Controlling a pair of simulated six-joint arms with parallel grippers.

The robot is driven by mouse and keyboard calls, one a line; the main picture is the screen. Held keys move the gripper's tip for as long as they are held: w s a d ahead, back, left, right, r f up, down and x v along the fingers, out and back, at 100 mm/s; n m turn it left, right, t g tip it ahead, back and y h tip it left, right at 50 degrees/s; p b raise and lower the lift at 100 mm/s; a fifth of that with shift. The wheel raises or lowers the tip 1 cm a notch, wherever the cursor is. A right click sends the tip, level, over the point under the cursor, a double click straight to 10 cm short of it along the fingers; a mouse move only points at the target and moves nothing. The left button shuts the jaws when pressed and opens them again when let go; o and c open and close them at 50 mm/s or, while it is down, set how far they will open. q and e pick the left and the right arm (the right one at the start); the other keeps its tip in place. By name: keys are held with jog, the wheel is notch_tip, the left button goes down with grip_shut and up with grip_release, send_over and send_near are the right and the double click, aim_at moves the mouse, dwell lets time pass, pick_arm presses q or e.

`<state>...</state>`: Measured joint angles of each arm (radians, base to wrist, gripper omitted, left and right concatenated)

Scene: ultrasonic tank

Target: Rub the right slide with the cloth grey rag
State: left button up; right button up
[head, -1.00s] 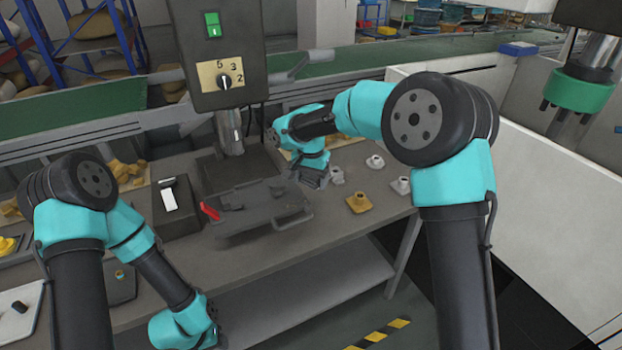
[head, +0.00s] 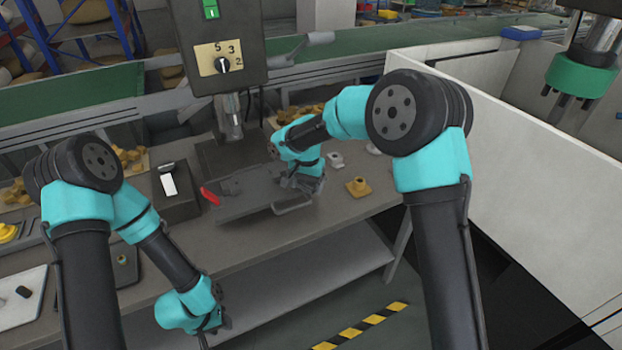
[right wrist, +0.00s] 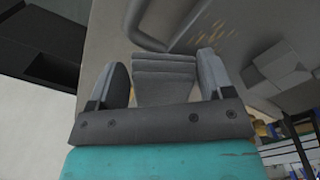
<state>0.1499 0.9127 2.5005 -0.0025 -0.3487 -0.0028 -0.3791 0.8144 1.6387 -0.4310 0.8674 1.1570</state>
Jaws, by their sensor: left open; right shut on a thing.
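My right gripper (head: 303,182) is shut on a folded grey rag (right wrist: 165,75), whose stacked layers show between the fingers in the right wrist view. It is low over the right end of the dark grey machine vise (head: 245,207) under the drill press. In the right wrist view a grey surface (right wrist: 222,22) with scattered yellowish flecks lies just beyond the rag. I cannot tell for certain which part is the right slide, nor whether the rag touches it. My left gripper (head: 212,328) is open and empty in front of the bench, low at the left.
A red handle (head: 210,196) sticks up at the vise's left, and a bar handle (head: 293,204) is at its right front. The drill press head (head: 215,50) hangs above. A black box (head: 174,192) stands left; a brass flanged part (head: 358,187) stands right.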

jog(key=shift+s+a+f, duration=0.2)
jog(key=shift+a+f, duration=0.1)
jog(key=shift+a, duration=0.2)
jog(key=shift+s+a, duration=0.9)
jog(key=shift+a, duration=1.5)
jog(key=shift+w+d, duration=0.4)
jog(key=shift+d, duration=0.7)
jog(key=shift+w+d, duration=0.45)
jog(key=shift+d, duration=0.65)
jog(key=shift+w+d, duration=0.4)
jog(key=shift+d, duration=0.7)
jog(key=shift+w+d+r, duration=0.1)
jog(key=shift+d+r, duration=0.05)
jog(key=shift+r, duration=3.95)
jog(key=shift+f, duration=0.15)
